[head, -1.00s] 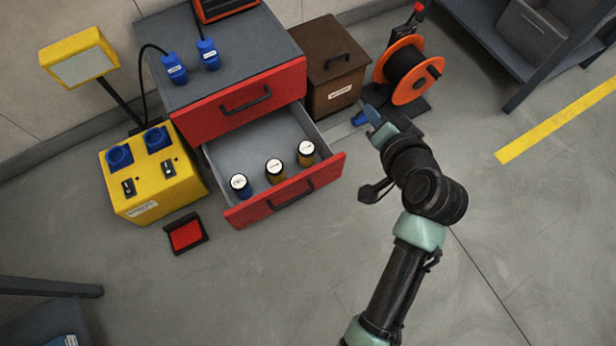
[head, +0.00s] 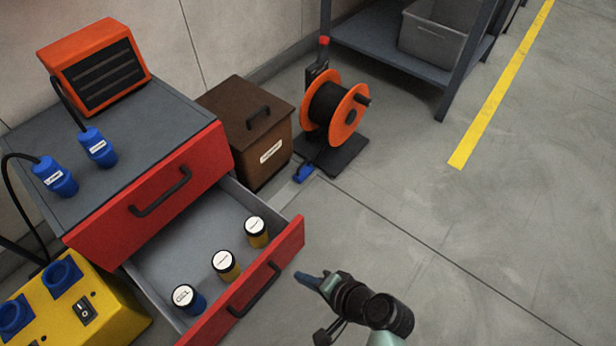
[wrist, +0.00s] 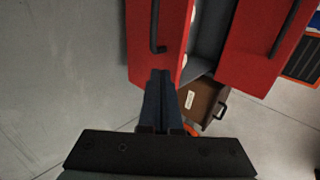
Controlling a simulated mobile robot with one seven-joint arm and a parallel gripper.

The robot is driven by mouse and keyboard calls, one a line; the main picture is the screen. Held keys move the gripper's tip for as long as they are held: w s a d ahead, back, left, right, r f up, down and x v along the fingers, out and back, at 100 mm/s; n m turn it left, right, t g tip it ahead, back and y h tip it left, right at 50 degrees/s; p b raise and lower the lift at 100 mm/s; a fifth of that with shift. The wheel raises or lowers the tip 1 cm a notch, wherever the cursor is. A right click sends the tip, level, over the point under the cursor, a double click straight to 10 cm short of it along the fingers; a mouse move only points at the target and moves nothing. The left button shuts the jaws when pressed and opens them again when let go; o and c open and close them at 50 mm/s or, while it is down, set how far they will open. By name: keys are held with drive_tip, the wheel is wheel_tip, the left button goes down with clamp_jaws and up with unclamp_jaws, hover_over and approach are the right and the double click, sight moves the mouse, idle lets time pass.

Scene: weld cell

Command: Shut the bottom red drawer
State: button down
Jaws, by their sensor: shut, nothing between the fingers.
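The bottom red drawer (head: 290,246) stands pulled open from the grey-topped cabinet (head: 130,120). It holds three small jars with white lids: one blue (head: 186,298) and two yellow (head: 225,265), (head: 256,232). Its black handle (head: 255,290) is on the front. My gripper (head: 302,278) is shut and empty, just outside the right end of the drawer front. In the wrist view the shut blue fingers (wrist: 160,78) point at the drawer front (wrist: 172,40), near the end of its handle (wrist: 155,30). I cannot tell whether they touch it. The upper red drawer (head: 150,190) is shut.
A brown box (head: 250,130) and an orange cable reel (head: 345,120) stand right of the cabinet. A yellow unit with blue sockets (head: 105,305) is at lower left. A grey shelf (head: 370,45) is at the back. The floor to the right is clear.

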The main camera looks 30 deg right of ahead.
sight(269, 259)
drive_tip(key=shift+w+a+f+b, duration=0.45)
drive_tip(key=shift+w+f+b, duration=0.2)
drive_tip(key=shift+w+b, duration=0.5)
drive_tip(key=shift+w+a+f+b, duration=0.5)
drive_tip(key=shift+w+f+b, duration=0.2)
drive_tip(key=shift+w, duration=0.8)
drive_tip(key=shift+w+a+f+b, duration=0.45)
drive_tip(key=shift+w+f+b, duration=0.15)
drive_tip(key=shift+w+b, duration=0.55)
drive_tip(key=shift+w, duration=0.15)
drive_tip(key=shift+w+a, duration=0.1)
